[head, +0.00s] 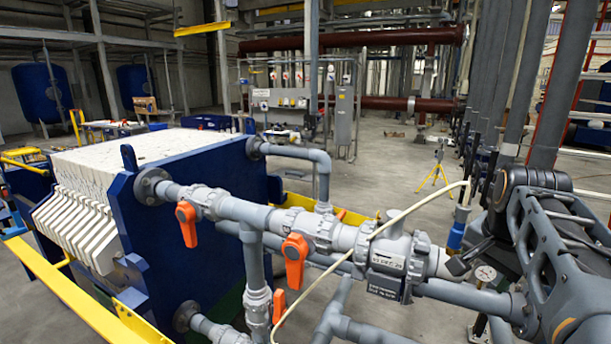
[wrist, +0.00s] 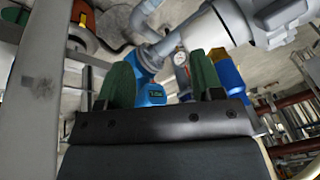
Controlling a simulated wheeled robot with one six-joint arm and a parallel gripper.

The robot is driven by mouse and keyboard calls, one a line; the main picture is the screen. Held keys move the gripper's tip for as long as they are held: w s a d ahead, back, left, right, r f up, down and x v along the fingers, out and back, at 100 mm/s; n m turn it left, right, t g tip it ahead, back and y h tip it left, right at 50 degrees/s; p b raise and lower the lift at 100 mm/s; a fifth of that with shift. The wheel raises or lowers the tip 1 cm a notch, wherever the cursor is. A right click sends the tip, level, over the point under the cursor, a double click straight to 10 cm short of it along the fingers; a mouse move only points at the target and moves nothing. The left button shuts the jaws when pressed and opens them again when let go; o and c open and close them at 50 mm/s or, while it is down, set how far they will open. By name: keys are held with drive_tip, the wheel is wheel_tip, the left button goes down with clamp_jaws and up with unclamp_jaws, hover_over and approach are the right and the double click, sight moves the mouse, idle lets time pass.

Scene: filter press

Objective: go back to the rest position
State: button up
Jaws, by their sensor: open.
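My gripper (wrist: 161,82) shows in the wrist view with its two green fingers spread apart. Nothing is held between them. Beyond the gap is a blue device with a small display (wrist: 152,94), apart from the fingers as far as I can tell. In the head view my dark grey arm is folded at the right edge, beside the grey pipe run. The fingers are not clearly visible there. A round pressure gauge (head: 486,273) sits close by the arm, and a gauge also shows in the wrist view (wrist: 181,59).
The grey pipe (head: 245,211) with orange valve handles (head: 295,259) crosses in front of the blue filter press (head: 200,225). A pale hose (head: 395,219) loops over it. A yellow rail (head: 75,300) runs front left. Floor around the yellow tripod (head: 436,170) looks open.

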drive_tip(key=s+a+f+n+b, duration=0.1)
drive_tip(key=s+a+f+n, duration=0.1)
drive_tip(key=a+f+n, duration=0.2)
drive_tip(key=s+a+f+n+t+b, duration=0.1)
drive_tip(key=s+a+f+n, duration=0.1)
drive_tip(key=a+f, duration=0.4)
drive_tip(key=s+a+f+n+y+b, duration=0.1)
drive_tip(key=s+a+f+n, duration=0.1)
drive_tip(key=a+f+n, duration=0.3)
wheel_tip(320, 180, down, 3)
drive_tip(key=shift+s+f+n, duration=0.1)
drive_tip(key=shift+s+n, duration=0.2)
